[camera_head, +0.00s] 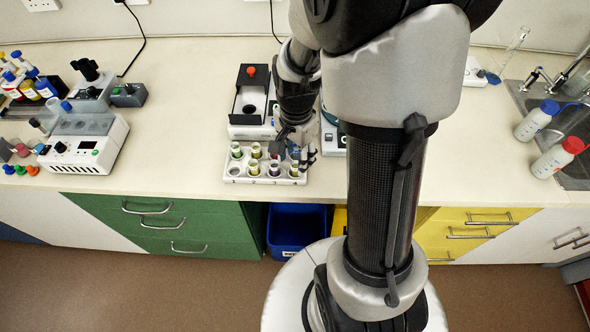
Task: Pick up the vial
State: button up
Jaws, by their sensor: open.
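A white rack (262,179) stands near the front edge of the bench, in the middle of the head view. Several small vials stand upright in it, among them a vial (255,150) at the back and a vial (236,150) at the back left. Which one is the task's vial I cannot tell. My gripper (294,150) is over the right part of the rack, with its fingers pointing down. It is open. Its fingers and wrist partly hide the vials on that side, and whether it touches one I cannot tell.
A device with a black top and a red knob (251,71) stands behind the rack. A white instrument (87,143) and several bottles are at the left. The bench left of the rack is clear.

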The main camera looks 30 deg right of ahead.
aim_at(296, 164)
jog(key=f, duration=0.1)
jog(key=f+b, duration=0.1)
jog(key=f, duration=0.1)
jog(key=f+b, duration=0.1)
jog(key=f, duration=0.1)
jog(key=shift+w+d+f, duration=0.1)
jog(key=shift+w+d, duration=0.15)
jog(key=shift+w, duration=0.05)
jog(key=shift+c, duration=0.5)
jog(key=c, duration=0.9)
jog(key=shift+o, duration=0.2)
jog(key=shift+r, duration=0.25)
